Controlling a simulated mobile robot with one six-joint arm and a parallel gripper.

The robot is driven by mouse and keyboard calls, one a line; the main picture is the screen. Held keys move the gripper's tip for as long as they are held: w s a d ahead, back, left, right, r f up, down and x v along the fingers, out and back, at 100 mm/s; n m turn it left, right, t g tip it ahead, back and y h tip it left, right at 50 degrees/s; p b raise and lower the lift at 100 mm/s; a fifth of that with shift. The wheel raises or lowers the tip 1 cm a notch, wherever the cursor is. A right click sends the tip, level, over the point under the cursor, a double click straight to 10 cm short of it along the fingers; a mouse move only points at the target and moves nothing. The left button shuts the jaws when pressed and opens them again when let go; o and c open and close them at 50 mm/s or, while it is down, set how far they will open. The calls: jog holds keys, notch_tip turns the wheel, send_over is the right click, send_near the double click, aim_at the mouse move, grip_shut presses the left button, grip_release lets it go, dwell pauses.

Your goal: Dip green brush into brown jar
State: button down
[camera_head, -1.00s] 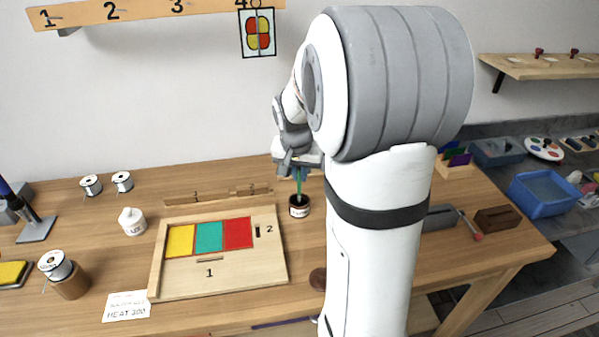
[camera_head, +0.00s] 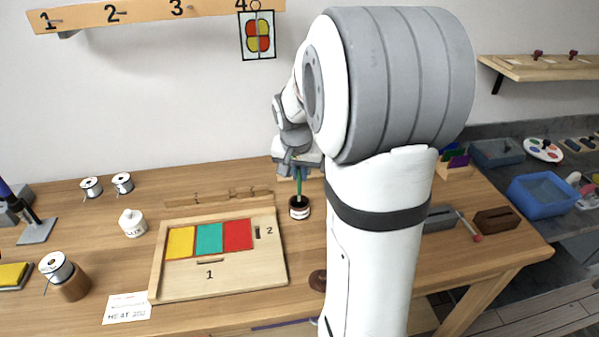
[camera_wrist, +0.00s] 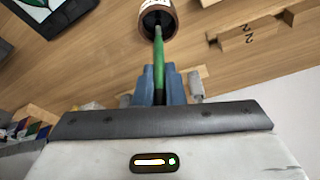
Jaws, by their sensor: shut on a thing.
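The green brush (camera_wrist: 159,58) is held in my gripper (camera_wrist: 158,88), which is shut on its handle, and it also shows in the head view (camera_head: 299,183). The brush points down, and its lower end reaches the mouth of the brown jar (camera_head: 299,210). In the wrist view the brush tip overlaps the dark opening of the jar (camera_wrist: 158,22); how deep it goes is hard to tell. The jar stands upright on the table with a pale label on its front. My gripper (camera_head: 299,172) is above the jar, partly hidden by my arm.
A wooden board (camera_head: 222,283) with yellow, teal and red panes lies left of the jar. A wooden rail (camera_head: 190,201) lies behind it. A white lidded pot (camera_head: 132,224) and wire spools stand farther left. A blue bin (camera_head: 541,195) is at the far right.

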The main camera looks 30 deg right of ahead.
jog(key=shift+r+p, duration=1.5)
jog(key=shift+r, duration=1.1)
